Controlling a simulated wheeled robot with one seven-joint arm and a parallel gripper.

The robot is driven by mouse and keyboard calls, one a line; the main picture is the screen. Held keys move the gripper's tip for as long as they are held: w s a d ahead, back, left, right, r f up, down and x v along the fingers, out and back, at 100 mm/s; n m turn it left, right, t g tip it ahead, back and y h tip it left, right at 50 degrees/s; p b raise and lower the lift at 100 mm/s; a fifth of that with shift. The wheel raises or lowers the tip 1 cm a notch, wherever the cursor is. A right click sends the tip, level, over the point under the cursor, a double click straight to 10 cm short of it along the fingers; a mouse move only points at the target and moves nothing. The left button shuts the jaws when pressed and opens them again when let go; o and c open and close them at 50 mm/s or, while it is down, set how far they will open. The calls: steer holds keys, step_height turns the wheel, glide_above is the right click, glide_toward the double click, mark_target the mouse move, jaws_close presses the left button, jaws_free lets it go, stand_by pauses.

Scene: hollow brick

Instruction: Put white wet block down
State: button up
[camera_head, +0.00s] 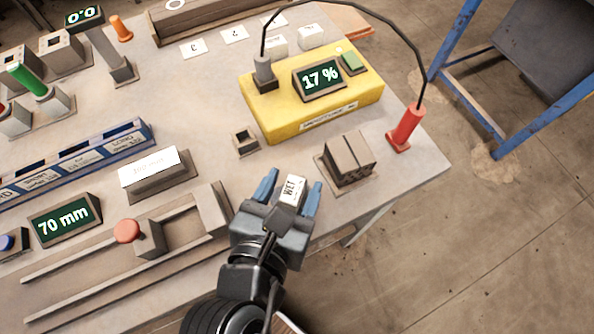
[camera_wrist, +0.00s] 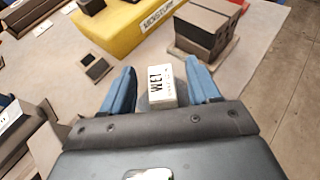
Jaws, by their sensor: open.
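The white block marked WET (camera_head: 291,190) is near the table's front edge, between the two blue fingers of my gripper (camera_head: 290,188). In the wrist view the block (camera_wrist: 161,84) sits between the fingertips, with gaps on both sides. My gripper (camera_wrist: 161,88) is open around it. The block's lower part is hidden by my gripper, so I cannot tell exactly what it rests on.
A grey-brown block stack (camera_head: 349,157) on a small base stands just right of my gripper. A yellow moisture meter (camera_head: 318,108) reading 17 % is behind. A small dark square holder (camera_head: 245,141) is to the left. A red probe (camera_head: 405,128) stands at the right corner. A rail slider (camera_head: 150,240) lies left.

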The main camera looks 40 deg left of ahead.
steer(key=v, duration=0.8)
steer(key=shift+s+d+r, duration=0.15)
steer(key=shift+s+d, duration=0.05)
steer(key=shift+s, duration=0.1)
steer(key=d+f+m, duration=0.2)
steer(key=d+m, duration=0.5)
steer(key=m, duration=0.3)
steer(key=d+f+m, duration=0.3)
steer(key=d+m, duration=0.4)
steer(key=m, duration=0.2)
steer(key=s+d+r+m+t+h, duration=0.1)
steer(key=s+d+r+m+h, duration=0.1)
steer(key=d+m, duration=0.7)
steer(key=s+d+r+m+t+h, duration=0.1)
steer(key=s+d+r+m+h, duration=0.2)
steer(key=d+m, duration=0.6)
steer(key=s+r+m, duration=0.1)
steer(key=s+m, duration=0.1)
steer(key=m, duration=0.1)
steer(key=shift+r, duration=0.35)
